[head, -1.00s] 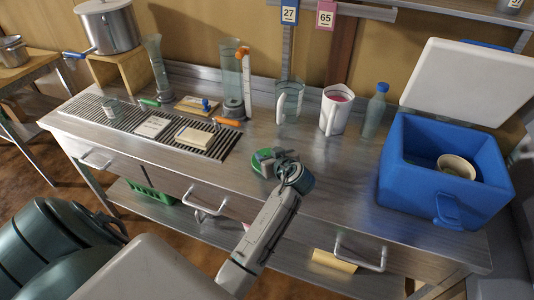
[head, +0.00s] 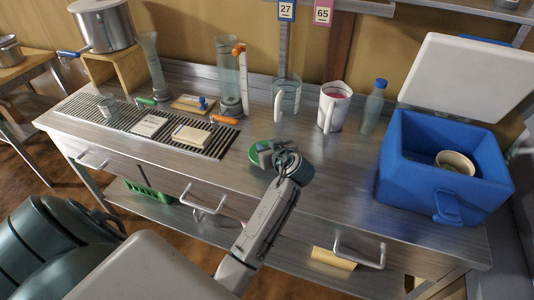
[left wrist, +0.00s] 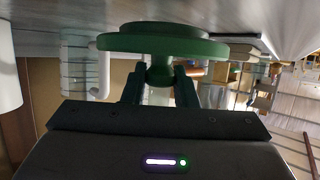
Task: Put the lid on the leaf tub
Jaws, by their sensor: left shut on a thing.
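A green lid (head: 256,157) is in my left gripper (head: 266,151), over the front middle of the steel counter. In the left wrist view the lid (left wrist: 165,42) is a wide disc with a knob, and the fingers (left wrist: 160,86) are shut on that knob. The lid's gap above the counter is hard to judge. A round cream tub (head: 456,164) sits down inside the open blue box at the right, open at the top and well apart from the lid. I cannot make out leaves in it. My right gripper is not in view.
The blue box (head: 425,200) has raised walls and its white lid (head: 465,75) stands open behind. A clear jug (head: 288,98), a white jug (head: 333,107) and a bottle (head: 373,108) stand along the back. Counter between the lid and the box is clear.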

